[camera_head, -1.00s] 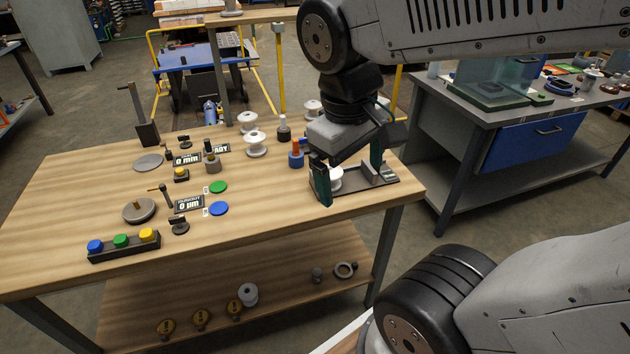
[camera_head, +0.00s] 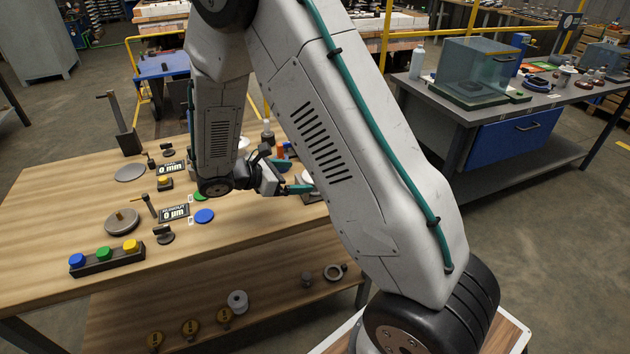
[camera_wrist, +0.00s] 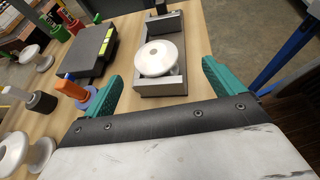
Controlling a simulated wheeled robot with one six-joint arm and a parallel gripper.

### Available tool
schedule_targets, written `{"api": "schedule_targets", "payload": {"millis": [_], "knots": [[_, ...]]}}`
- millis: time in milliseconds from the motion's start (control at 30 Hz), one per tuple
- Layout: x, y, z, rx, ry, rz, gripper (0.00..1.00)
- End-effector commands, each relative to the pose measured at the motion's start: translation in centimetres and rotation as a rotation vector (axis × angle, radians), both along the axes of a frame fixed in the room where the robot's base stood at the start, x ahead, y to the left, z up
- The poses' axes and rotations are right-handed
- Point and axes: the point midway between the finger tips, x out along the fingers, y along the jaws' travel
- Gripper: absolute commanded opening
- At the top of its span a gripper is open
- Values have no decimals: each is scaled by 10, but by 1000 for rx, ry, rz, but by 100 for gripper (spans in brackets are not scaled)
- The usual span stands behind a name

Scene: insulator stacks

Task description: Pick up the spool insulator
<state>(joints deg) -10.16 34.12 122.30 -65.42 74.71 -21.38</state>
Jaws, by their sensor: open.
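A white spool insulator (camera_wrist: 160,57) sits upright in a grey metal fixture (camera_wrist: 165,88) in the wrist view. My gripper (camera_wrist: 161,70) is open, its teal fingers spread on either side of the near end of the fixture, with nothing held. The spool lies just ahead of the fingertips, between their lines; whether they overlap it in depth I cannot tell. In the head view my gripper (camera_head: 291,177) is low over the right part of the table, and my arm hides most of the fixture.
More white spools (camera_wrist: 14,150) stand at the left in the wrist view, near an orange-topped part (camera_wrist: 72,90) and a dark box (camera_wrist: 88,52). The wooden table (camera_head: 60,215) holds a button strip (camera_head: 105,258) and gauges. A grey bench (camera_head: 450,110) stands to the right.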

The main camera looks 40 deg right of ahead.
Motion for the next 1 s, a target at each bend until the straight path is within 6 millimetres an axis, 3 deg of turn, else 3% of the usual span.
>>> {"api": "schedule_targets", "payload": {"millis": [167,700,1000], "knots": [[6,-4,-15,-19,37,37,93],[0,-69,-34,-19,36,37,93],[0,-74,-36,-18,35,38,93]]}}
